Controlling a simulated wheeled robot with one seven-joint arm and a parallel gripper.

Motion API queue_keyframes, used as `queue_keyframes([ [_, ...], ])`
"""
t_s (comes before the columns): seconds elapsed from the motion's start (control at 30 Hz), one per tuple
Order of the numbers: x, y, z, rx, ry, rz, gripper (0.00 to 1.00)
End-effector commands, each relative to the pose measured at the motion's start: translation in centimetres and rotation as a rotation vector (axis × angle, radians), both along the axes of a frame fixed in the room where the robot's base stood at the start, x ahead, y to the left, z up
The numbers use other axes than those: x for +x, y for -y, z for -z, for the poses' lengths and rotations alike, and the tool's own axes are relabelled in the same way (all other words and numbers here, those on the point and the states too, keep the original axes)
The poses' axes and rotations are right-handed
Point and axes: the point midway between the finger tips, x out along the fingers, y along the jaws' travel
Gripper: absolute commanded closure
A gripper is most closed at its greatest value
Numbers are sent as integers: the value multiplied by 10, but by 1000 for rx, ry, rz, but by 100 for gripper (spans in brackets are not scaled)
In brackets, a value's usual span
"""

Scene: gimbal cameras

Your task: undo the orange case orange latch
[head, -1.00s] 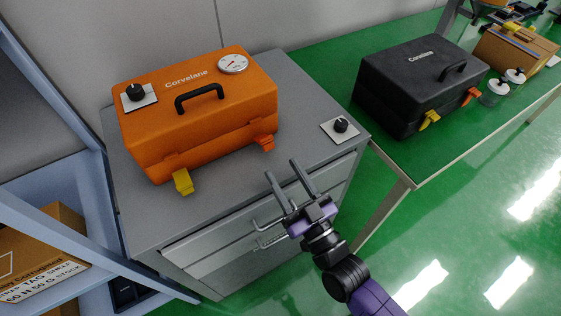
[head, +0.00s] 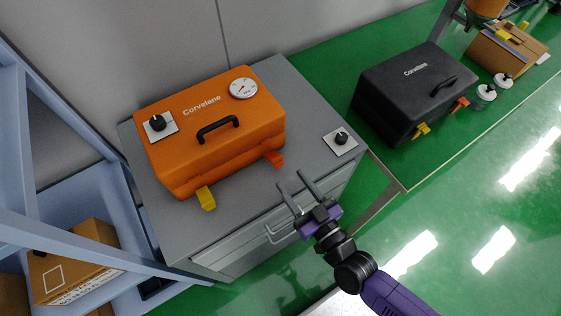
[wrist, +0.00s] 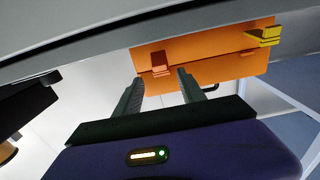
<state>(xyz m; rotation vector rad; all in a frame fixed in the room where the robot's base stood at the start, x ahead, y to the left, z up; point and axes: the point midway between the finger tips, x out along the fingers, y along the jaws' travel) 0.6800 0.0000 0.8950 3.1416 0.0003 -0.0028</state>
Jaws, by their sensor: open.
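The orange case (head: 222,138) stands closed on the grey cabinet, with a black handle on its lid. Its orange latch (head: 273,159) is at the right of its front side and sticks outward. A yellow latch (head: 206,199) is at the left of the same side. My gripper (head: 298,182) is open and empty, in front of the case, a little below and right of the orange latch and apart from it. In the wrist view the orange latch (wrist: 160,68) shows between the two fingers (wrist: 158,84), and the yellow latch (wrist: 264,36) is at upper right.
The grey cabinet (head: 235,225) has drawer handles facing me. A black knob on a white plate (head: 341,140) sits on its right top. A black case (head: 412,90) with yellow and orange latches stands on the green table. A blue shelf (head: 75,220) is at left.

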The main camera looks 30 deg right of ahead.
Motion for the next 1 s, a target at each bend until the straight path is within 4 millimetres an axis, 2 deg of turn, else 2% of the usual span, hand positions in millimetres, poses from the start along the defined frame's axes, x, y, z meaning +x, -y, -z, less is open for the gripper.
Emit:
queue_keyframes([
  [0.1,21,-1,-3,0,4,-1,53],
  [0.33,50,-1,-2,-1,2,-2,53],
  [0.5,58,0,-1,0,1,0,53],
  [0.73,58,0,-1,0,1,0,53],
  [0.77,58,0,-1,0,1,0,57],
  [0.9,58,0,-1,0,1,0,84],
  [1.0,58,0,-1,0,1,0,100],
])
